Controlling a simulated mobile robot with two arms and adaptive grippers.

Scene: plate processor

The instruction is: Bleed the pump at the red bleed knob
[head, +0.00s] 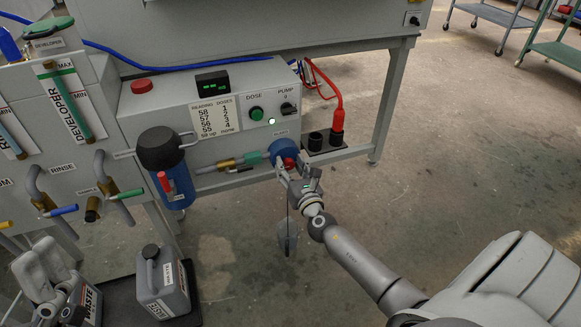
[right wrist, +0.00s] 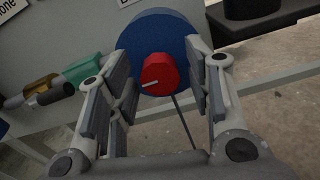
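The red bleed knob (head: 289,162) is on the front of the round blue pump (head: 284,147), at the lower right of the grey processor panel. In the right wrist view the knob (right wrist: 158,74) carries a white pointer mark, pointing left and slightly down. My right gripper (right wrist: 162,84) is open, with one finger on each side of the knob and a visible gap on both sides. In the head view this gripper (head: 292,178) is just below and in front of the pump. My left gripper (head: 42,268) is at the lower left near the waste jugs; its opening is unclear.
A green pipe fitting (head: 252,158) joins the pump from the left, beside a blue filter housing (head: 169,186). A black socket bracket (head: 325,150) with a red plug stands right of the pump. A grey waste jug (head: 162,285) stands at lower left.

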